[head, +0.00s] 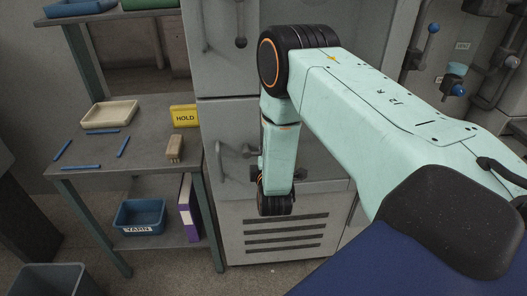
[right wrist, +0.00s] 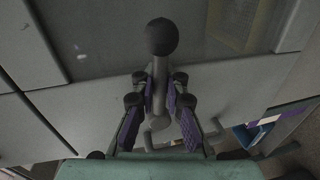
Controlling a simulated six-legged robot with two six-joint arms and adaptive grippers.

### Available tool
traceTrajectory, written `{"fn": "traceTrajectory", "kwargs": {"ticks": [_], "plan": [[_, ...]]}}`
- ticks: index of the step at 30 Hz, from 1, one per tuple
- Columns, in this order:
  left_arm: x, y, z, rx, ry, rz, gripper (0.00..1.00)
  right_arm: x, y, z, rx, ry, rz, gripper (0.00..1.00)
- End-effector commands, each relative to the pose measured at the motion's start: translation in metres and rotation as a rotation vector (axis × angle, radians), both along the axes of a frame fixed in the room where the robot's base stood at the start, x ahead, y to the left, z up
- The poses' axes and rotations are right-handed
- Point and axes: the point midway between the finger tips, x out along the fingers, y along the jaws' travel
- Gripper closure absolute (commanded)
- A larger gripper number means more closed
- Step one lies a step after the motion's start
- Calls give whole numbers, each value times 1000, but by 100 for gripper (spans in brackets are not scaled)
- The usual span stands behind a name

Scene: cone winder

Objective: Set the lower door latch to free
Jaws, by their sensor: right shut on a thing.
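The lower door latch (right wrist: 158,98) shows in the right wrist view as a grey lever with a round dark knob at its top end. It stands out from the pale grey cabinet door. My right gripper (right wrist: 160,88) has its purple-padded fingers on both sides of the lever, below the knob, and is shut on it. In the head view my right forearm hides the latch, and only dark parts of the gripper (head: 257,173) show beside the arm. My left gripper is not in view.
A grey door handle (head: 224,158) is left of my right arm, and another knobbed latch (head: 240,40) is on the door above. A side shelf (head: 105,152) holds a cream tray (head: 109,114), a yellow HOLD sign (head: 184,116) and a brush (head: 175,148). A purple binder (head: 187,208) stands below.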

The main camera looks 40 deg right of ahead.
Motion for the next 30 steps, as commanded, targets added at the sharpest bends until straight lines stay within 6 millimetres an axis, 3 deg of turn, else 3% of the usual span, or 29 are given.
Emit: {"fn": "traceTrajectory", "kwargs": {"ticks": [12, 13, 21, 30], "plan": [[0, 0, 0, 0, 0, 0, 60, 1, 1, 1, -6, -1, 3, 100], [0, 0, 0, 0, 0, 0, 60, 1, 1, 2, -6, -1, 3, 89], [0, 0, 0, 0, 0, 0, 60, 1, 1, 1, -5, 1, 2, 66], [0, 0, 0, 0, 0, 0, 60, -1, 1, 0, -4, 3, 1, 65]]}}
